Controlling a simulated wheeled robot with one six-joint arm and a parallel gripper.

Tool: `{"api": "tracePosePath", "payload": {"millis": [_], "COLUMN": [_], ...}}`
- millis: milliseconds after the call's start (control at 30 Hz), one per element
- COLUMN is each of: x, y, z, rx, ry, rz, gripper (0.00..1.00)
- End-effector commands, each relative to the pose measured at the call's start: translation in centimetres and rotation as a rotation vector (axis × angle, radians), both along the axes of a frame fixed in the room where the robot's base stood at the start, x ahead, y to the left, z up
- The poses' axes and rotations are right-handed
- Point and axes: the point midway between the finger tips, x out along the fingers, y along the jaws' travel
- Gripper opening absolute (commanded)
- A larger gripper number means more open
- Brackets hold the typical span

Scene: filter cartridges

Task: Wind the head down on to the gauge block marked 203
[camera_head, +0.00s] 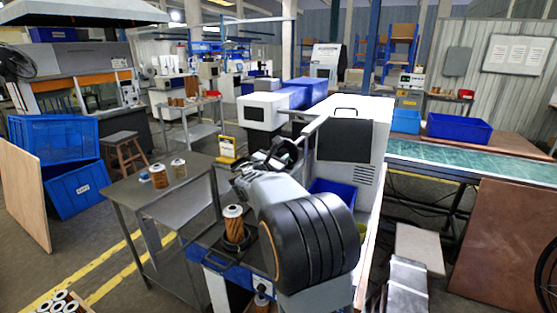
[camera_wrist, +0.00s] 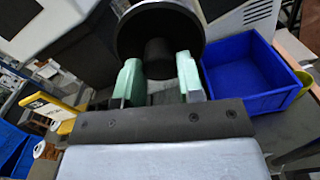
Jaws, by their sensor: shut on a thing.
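My gripper (camera_wrist: 159,82) has its two green fingers on either side of a short dark round knob (camera_wrist: 158,58) and is shut on it. In the head view my gripper (camera_head: 255,172) is beside the white machine, and my arm hides much of that area. I cannot make out the head's underside, a gauge block, or the marking 203.
A cartridge (camera_head: 233,225) stands on the bench left of my arm. Two more (camera_head: 159,177) (camera_head: 179,169) stand on the grey table (camera_head: 135,196). A yellow stand (camera_head: 227,149) is behind. A blue bin (camera_wrist: 243,75) lies close right of my gripper in the wrist view.

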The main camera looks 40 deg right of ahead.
Motion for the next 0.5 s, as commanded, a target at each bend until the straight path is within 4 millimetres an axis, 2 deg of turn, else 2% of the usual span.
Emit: {"api": "tracePosePath", "payload": {"millis": [267,500], "x": [-0.02,-0.05], "y": [0.00,-0.01], "z": [-0.73,-0.80], "rx": [0.078,0.185], "ry": [-0.152,-0.351], "rz": [0.001,0.001], "gripper": [0.11,0.11]}}
